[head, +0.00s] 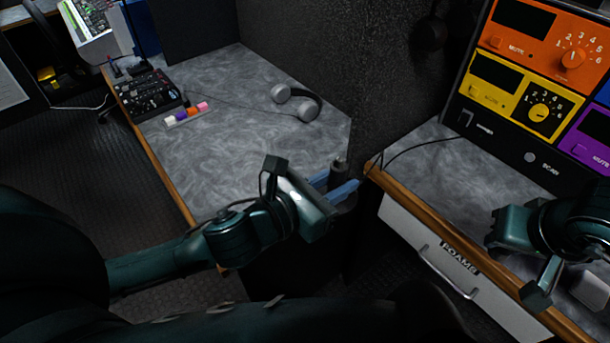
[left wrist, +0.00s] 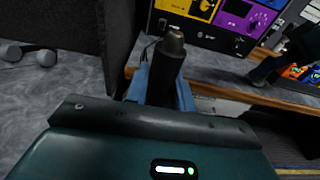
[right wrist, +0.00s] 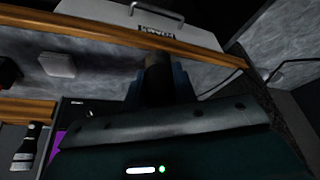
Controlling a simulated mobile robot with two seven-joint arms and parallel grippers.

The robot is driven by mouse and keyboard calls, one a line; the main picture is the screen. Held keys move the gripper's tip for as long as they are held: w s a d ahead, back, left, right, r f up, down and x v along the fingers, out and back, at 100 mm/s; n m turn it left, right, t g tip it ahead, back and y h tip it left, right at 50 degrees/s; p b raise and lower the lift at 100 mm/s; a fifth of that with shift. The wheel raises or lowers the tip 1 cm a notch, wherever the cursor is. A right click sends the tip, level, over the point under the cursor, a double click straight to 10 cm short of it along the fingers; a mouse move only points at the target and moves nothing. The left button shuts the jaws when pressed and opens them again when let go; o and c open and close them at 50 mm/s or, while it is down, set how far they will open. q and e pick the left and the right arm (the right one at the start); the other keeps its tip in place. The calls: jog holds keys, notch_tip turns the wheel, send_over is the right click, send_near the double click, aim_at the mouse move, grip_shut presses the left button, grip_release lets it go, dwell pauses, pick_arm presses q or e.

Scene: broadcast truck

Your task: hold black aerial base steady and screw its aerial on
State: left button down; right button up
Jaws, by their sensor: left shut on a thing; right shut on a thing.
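My left gripper (head: 342,188) is shut on the black aerial base (left wrist: 165,75), a thick dark cylinder with a greyish metal tip. The base stands roughly upright between the blue fingers, in front of the gap between the two counters. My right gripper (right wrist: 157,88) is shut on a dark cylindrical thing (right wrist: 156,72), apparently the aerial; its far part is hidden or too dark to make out. In the head view the right arm is over the right counter, and its fingertips and load are not visible. The two held things are apart.
The right counter (head: 402,168) has a wooden edge, a drawer (head: 430,250) below and a rack with orange, yellow and purple panels (head: 525,90) behind. A white object (head: 592,292) lies near the right arm. Headphones (head: 298,101) and a mixer (head: 150,92) sit on the left counter.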

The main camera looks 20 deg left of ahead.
aim_at(354, 197)
pick_arm(q)
jog(key=shift+w+d+r+m+g+h, duration=0.15)
jog(key=shift+d+m+g+h, duration=0.25)
jog(key=shift+d, duration=0.45)
jog(key=shift+w+d+r+m+g+h, duration=0.1)
jog(key=shift+w+d+m+g+h, duration=0.1)
jog(key=shift+d+m+h, duration=0.45)
jog(key=shift+d+f, duration=0.1)
jog(key=shift+f, duration=0.05)
jog(key=shift+s, duration=0.1)
pick_arm(e)
jog(key=w+a+r+n+y, duration=0.1)
jog(key=a+r+n, duration=0.2)
jog(key=a+r, duration=0.5)
jog(key=w+a+r+n+y, duration=0.1)
jog(key=a+r+n, duration=0.2)
jog(key=a+r, duration=0.5)
jog(key=a, duration=0.8)
jog(key=shift+w+a, duration=0.15)
jog(key=shift+a, duration=0.1)
jog(key=shift+f, duration=1.9)
